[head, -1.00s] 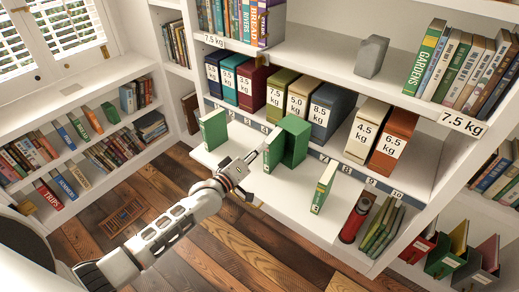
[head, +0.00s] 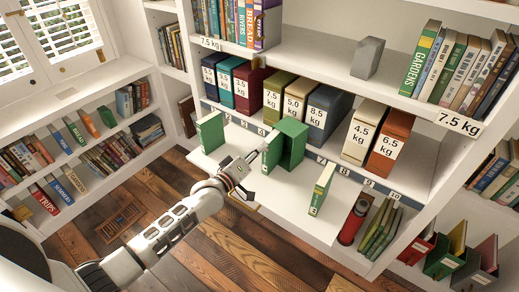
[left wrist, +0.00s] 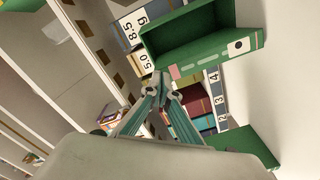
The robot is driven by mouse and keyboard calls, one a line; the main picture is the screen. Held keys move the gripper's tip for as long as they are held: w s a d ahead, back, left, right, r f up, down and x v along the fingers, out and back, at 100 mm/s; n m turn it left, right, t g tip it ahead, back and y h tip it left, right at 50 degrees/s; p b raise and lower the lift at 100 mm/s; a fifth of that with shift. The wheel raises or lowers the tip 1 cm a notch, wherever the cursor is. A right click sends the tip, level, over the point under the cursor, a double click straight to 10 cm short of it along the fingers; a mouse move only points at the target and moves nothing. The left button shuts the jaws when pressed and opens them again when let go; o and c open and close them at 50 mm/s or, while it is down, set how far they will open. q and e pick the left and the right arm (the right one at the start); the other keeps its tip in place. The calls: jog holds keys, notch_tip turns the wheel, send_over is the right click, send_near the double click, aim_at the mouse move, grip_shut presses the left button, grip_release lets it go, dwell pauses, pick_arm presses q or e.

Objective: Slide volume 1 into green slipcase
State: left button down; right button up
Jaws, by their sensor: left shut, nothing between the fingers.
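The green slipcase (head: 293,143) stands on the white pull-out board, its dark hollow showing in the left wrist view (left wrist: 190,35). A green volume (head: 272,151) stands at its left side in the head view; I cannot tell how far it is inside. Other green volumes stand left (head: 210,132) and front right (head: 321,190). Volume numbers are too small to read. My left gripper (head: 262,152) is shut and empty, its tips at the green volume's near end; contact is unclear. My right gripper is out of view.
Weight-marked books, such as a blue one (head: 329,112) and an orange one (head: 391,138), stand behind the board (head: 285,197). The board's front middle is clear.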

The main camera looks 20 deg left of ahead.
pick_arm(q)
jog(key=shift+w+d, duration=0.25)
jog(key=shift+w, duration=0.45)
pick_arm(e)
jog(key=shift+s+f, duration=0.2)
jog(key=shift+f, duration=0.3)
pick_arm(q)
jog(key=shift+w+d+b, duration=0.25)
jog(key=shift+w+b, duration=0.2)
jog(key=shift+w, duration=0.25)
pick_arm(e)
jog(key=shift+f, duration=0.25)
pick_arm(q)
jog(key=shift+b+x, duration=0.35)
jog(key=shift+x, duration=0.6)
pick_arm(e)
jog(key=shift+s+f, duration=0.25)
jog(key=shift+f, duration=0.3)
pick_arm(q)
jog(key=shift+s+p, duration=0.9)
jog(key=shift+s, duration=0.4)
send_near(269, 139)
jog(key=v, duration=0.5)
jog(key=shift+f, duration=0.15)
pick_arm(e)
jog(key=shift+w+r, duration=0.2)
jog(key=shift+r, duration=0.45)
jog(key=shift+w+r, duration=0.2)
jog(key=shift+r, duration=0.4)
